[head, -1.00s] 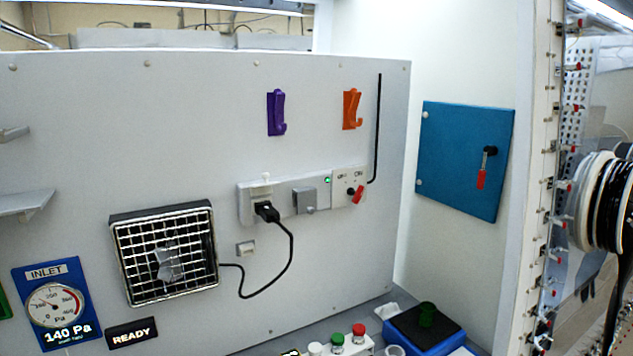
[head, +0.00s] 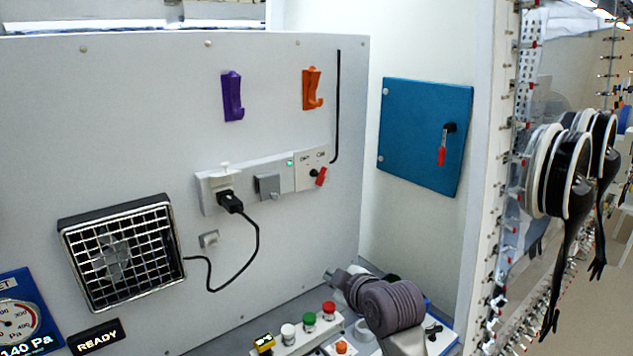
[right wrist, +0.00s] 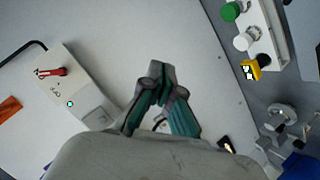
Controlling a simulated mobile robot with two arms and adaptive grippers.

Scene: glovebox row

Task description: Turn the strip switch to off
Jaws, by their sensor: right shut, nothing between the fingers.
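The white power strip (head: 250,186) is fixed to the grey panel, with a lit green lamp (head: 290,162) and a black plug (head: 230,202) in its left socket. Its red-handled strip switch (head: 320,176) sits at the right end, the handle on the right of its dark pivot. Small labels above it are hard to read. In the right wrist view the red switch (right wrist: 50,72) is at upper left, apart from my gripper. My right gripper (head: 333,275) is below and right of the strip; its fingers (right wrist: 157,72) are shut and empty. My left gripper is out of view.
A button box (head: 310,335) with white, green and red buttons stands on the bench below. A black cord (head: 255,245) loops from the plug to the fan grille (head: 122,255). Purple (head: 232,96) and orange (head: 312,88) hooks are above; a blue door (head: 425,135) is at right.

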